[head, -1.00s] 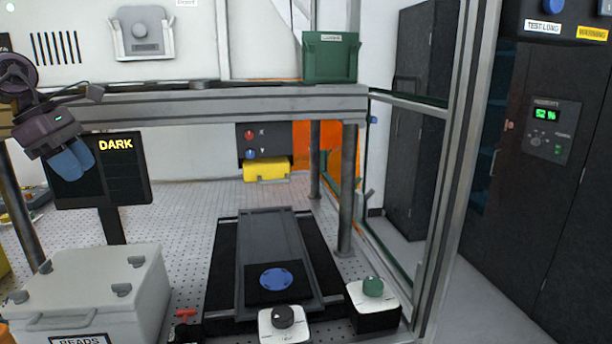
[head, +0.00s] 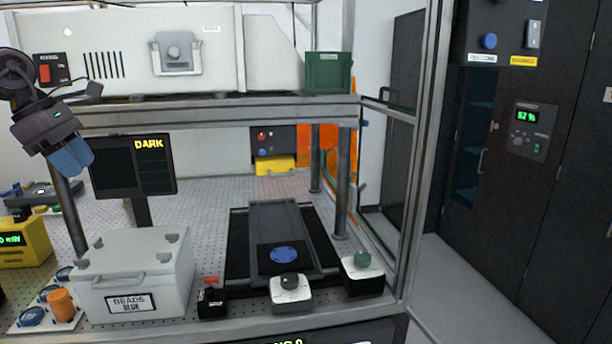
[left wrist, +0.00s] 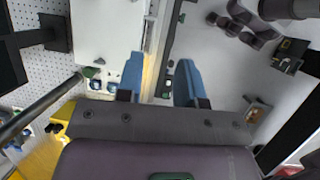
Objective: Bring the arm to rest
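My left gripper (head: 72,158) hangs at the left of the head view, in front of the bench frame and left of the monitor, its blue fingers pointing down and to the right. In the left wrist view its two blue fingers (left wrist: 160,82) stand apart with nothing held between them, so it is open and empty. My right gripper is in neither view.
A monitor reading DARK (head: 133,165) stands on the perforated bench. A white BEADS box (head: 135,268), a black slide stage with a blue disc (head: 284,255) and knob boxes stand near its front edge. A metal post (head: 428,150) rises right; floor beyond is clear.

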